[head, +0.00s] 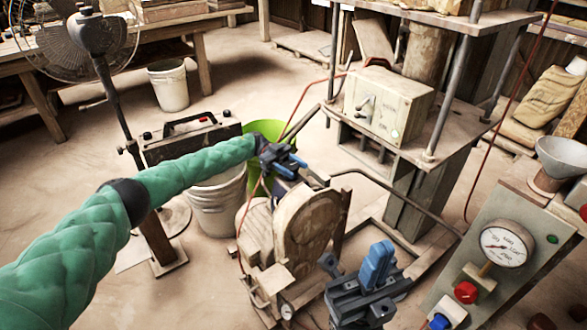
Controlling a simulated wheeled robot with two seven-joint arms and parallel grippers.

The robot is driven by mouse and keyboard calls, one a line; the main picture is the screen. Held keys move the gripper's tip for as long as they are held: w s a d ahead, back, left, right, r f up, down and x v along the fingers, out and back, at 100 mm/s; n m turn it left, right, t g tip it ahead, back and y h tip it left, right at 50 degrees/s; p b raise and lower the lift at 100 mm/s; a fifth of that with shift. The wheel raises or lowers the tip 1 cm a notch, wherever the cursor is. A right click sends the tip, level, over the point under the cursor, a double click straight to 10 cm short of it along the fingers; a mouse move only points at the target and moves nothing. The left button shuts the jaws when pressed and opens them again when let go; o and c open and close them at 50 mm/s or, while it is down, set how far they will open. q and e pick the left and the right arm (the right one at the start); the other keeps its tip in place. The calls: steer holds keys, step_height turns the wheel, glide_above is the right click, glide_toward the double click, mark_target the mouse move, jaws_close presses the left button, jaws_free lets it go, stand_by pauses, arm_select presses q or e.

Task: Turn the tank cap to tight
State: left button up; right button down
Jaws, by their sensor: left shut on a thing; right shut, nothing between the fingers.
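My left gripper (287,162), with blue fingers, reaches in from the left to the dark top of the pump unit (312,222), behind its dusty rounded housing. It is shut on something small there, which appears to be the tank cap. The fingers hide the cap, so its turn position cannot be read. My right gripper (376,266) is shut and empty, in front and to the right of the pump unit, apart from it.
A press frame with a beige control box (388,104) stands behind. A panel with a pressure gauge (502,244) and a red knob is at the right. A green bucket (266,128), a white bucket (217,205) and a fan (92,38) stand left. Hoses and a bent bar cross near the pump.

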arm_select(q)
steer(key=o, duration=1)
steer(key=shift+w, duration=0.1)
steer(key=shift+b+v, duration=0.35)
steer(key=shift+v, duration=3.55)
